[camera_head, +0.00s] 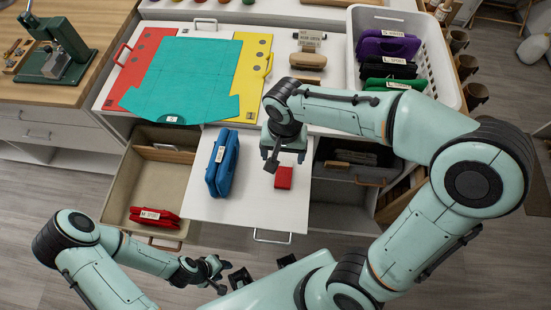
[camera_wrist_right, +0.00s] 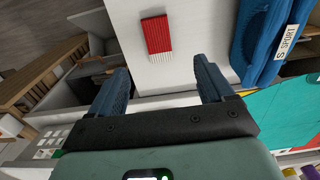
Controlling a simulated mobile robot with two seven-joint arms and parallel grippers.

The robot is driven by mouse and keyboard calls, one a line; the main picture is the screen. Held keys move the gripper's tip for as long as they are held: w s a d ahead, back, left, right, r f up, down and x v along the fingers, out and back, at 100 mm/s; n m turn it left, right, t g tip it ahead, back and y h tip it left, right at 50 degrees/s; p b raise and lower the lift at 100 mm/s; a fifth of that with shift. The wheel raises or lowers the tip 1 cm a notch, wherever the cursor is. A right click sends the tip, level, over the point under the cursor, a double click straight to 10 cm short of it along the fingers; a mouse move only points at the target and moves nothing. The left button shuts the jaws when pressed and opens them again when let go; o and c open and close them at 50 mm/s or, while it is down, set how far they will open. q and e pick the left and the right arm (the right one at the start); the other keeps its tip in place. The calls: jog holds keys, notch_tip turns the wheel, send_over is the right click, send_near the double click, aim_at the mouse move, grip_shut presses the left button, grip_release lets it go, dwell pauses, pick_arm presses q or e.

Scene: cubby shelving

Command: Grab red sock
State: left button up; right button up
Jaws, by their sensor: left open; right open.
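The red sock (camera_head: 283,178) is a small, flat, folded red piece on the white pulled-out board (camera_head: 258,208). In the right wrist view the sock (camera_wrist_right: 157,33) shows red ribbing and a white band at its near end. My right gripper (camera_head: 285,160) is open just behind and above the sock. In its wrist view the right gripper's fingertips (camera_wrist_right: 160,75) are apart with nothing between them, and the sock lies beyond them, not touched. My left gripper (camera_head: 219,276) is open and empty at the lower left, in front of the drawers.
A blue folded bundle (camera_head: 222,163) stands left of the sock. Red bundles (camera_head: 154,217) lie in the open left drawer. A dark open drawer (camera_head: 345,178) is at the right. A white basket (camera_head: 432,62) holds several folded bundles.

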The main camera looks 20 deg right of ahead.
send_over(283, 176)
jog(key=f, duration=0.4)
jog(key=f+b, duration=0.1)
jog(key=f, duration=0.2)
jog(key=shift+s+a+f, duration=0.1)
jog(key=shift+s+a, duration=0.05)
jog(key=shift+s, duration=0.15)
jog(key=shift+w+d+f, duration=0.1)
jog(key=shift+w+f, duration=0.05)
jog(key=shift+f, duration=1.35)
jog(key=shift+w+d+f, duration=0.1)
jog(key=shift+w+f, duration=0.05)
jog(key=shift+f, duration=1.3)
jog(key=c, duration=1.1)
